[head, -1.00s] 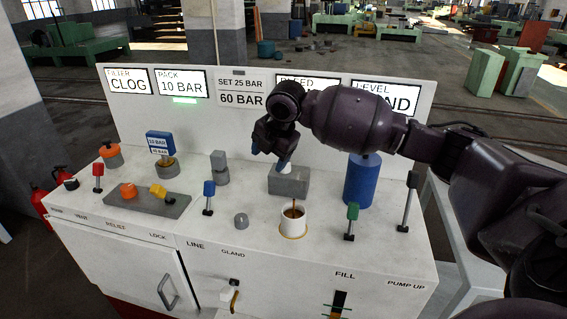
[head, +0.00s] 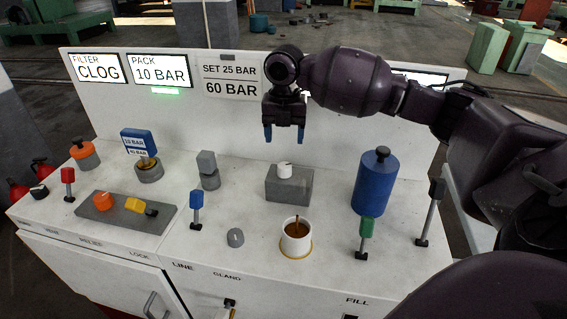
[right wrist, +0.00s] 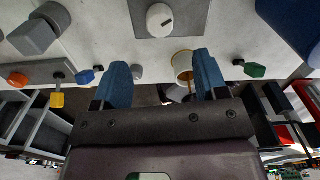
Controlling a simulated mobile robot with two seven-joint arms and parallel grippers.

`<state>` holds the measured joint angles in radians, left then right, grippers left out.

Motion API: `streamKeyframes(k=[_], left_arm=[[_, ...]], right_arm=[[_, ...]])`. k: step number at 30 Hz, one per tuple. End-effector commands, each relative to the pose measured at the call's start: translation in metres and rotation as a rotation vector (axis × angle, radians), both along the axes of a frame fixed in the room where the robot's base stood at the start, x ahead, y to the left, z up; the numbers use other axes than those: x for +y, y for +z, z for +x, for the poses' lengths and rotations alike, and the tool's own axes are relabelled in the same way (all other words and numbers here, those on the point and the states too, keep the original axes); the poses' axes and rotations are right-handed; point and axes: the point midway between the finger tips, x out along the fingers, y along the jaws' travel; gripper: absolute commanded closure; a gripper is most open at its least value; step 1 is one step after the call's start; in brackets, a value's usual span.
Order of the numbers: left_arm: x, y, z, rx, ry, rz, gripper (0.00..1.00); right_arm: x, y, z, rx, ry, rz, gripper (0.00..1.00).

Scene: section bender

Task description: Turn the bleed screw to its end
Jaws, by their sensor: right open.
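The bleed screw looks like the white round knob (head: 285,169) with a dark mark on top. It sits on a grey block (head: 289,187) on the white bench top, below the display panel. It also shows at the top of the right wrist view (right wrist: 160,20). My right gripper (head: 284,134) is above and behind the knob in the head view, apart from it, with its blue fingers spread and nothing between them. In the right wrist view the open fingers (right wrist: 157,82) point toward the bench. My left gripper is not in view.
A white cup (head: 296,240) of brown liquid stands in front of the block. A blue cylinder (head: 375,182) and green-topped lever (head: 365,230) stand right, a blue-topped lever (head: 196,203) left. The panel (head: 230,88) rises behind; my arm covers part of its displays.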

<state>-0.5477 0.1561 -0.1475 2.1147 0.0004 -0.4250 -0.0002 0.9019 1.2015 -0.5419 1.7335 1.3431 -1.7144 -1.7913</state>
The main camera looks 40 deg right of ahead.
Motion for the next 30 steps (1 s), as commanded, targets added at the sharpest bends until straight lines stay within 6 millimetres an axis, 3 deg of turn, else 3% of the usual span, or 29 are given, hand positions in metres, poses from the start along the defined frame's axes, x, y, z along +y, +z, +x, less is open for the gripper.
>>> streamKeyframes(k=[6,15,21,30], left_arm=[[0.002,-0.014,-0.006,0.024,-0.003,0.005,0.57],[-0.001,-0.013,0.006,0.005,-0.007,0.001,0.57],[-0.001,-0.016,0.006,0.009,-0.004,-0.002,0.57],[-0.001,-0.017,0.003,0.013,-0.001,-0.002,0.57]], right_arm=[[0.0,-0.042,-0.001,0.01,0.0,0.0,0.34],[0.0,-0.086,-0.001,0.006,0.0,0.0,0.34],[0.0,-0.096,0.0,0.003,0.0,0.0,0.34],[0.0,-0.097,0.0,0.001,-0.001,-0.001,0.34]])
